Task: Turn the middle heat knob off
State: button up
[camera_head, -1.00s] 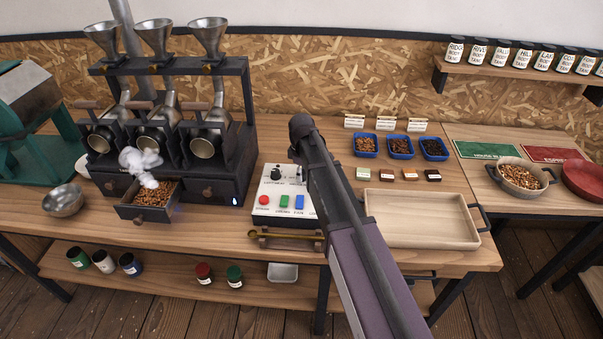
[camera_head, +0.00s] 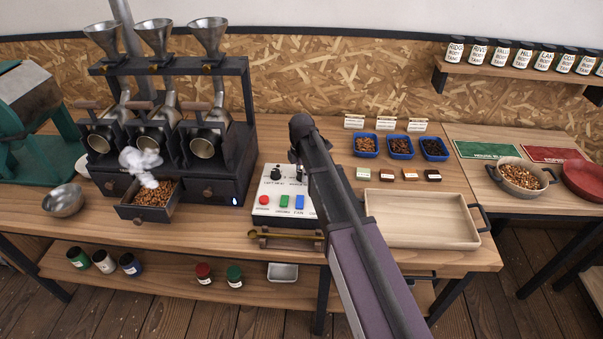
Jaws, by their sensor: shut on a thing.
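A white control panel (camera_head: 285,222) stands on the bench right of the roaster. It has a red, a green and a blue button along the front. A black knob (camera_head: 276,174) with a label that seems to read "LEFT HEAT" is in plain view. Right of it, a second label is partly covered by my arm, and only a dark edge, perhaps of the middle knob, shows there. My arm crosses the panel's right part from the lower right. My gripper is hidden behind the arm, so its contact with any knob cannot be seen.
The black roaster (camera_head: 233,165) has three drums, funnels and an open drawer (camera_head: 139,213) of beans with smoke above it. A brass scoop (camera_head: 285,236) lies before the panel. A wooden tray (camera_head: 428,242) and blue bean dishes (camera_head: 402,148) stand right of my arm.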

jog(key=shift+s+n, duration=0.1)
jog(key=shift+n, duration=1.5)
jog(key=o, duration=1.2)
jog(key=shift+m, duration=0.3)
